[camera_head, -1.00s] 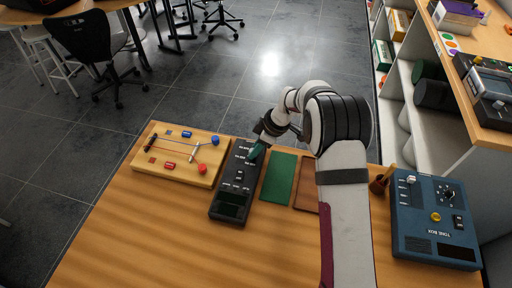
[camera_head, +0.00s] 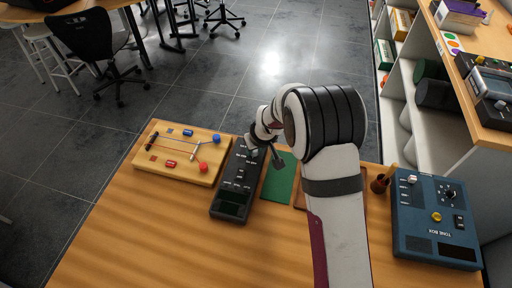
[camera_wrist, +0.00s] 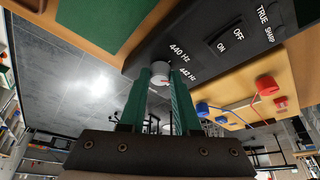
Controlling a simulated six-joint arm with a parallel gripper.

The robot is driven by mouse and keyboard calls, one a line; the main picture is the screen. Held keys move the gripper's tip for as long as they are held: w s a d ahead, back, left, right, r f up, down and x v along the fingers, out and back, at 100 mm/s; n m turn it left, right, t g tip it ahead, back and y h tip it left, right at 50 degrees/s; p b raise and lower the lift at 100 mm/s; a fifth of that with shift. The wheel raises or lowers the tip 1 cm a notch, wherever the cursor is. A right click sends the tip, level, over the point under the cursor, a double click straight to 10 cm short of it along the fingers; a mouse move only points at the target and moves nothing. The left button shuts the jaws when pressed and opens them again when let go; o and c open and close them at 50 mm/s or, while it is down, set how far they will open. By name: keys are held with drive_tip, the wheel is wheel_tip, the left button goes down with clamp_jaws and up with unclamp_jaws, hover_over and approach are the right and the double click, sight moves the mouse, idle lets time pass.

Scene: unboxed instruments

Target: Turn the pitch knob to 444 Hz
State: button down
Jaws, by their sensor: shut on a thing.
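The dark tuner device (camera_head: 232,204) lies on the table left of my arm in the head view. In the wrist view its panel (camera_wrist: 215,45) carries the labels 440 Hz and 442 Hz beside a round pale grey knob (camera_wrist: 159,69) with a red mark. The green fingers of my gripper (camera_wrist: 161,84) stand on both sides of the knob and are shut on it. The knob's pointer setting cannot be read clearly. In the head view my gripper (camera_head: 266,150) is at the device's far end, its fingertips mostly hidden.
A wooden board (camera_head: 178,165) with red and blue parts lies left of the device. A green mat (camera_head: 278,186) lies close on its right. A blue tone box (camera_head: 424,225) stands at the table's right. The front left of the table is clear.

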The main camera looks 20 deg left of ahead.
drive_tip(key=m, duration=0.2)
drive_tip(key=m+h, duration=0.1)
drive_tip(key=m, duration=0.1)
drive_tip(key=m+t+h, duration=0.1)
drive_tip(key=m, duration=0.1)
drive_tip(key=shift+s+a, duration=0.1)
drive_tip(key=shift+a, duration=0.25)
drive_tip(key=m+h, duration=0.1)
drive_tip(key=m, duration=0.2)
drive_tip(key=m+h, duration=0.1)
drive_tip(key=m, duration=0.2)
drive_tip(key=shift+a+m+g+h, duration=0.2)
drive_tip(key=shift+m+g+h, duration=0.1)
drive_tip(key=c, duration=0.6)
unclamp_jaws()
drive_tip(key=v, duration=1.5)
drive_tip(key=shift+s+a+r, duration=0.15)
drive_tip(key=shift+a+r, duration=0.05)
drive_tip(key=shift+r, duration=0.15)
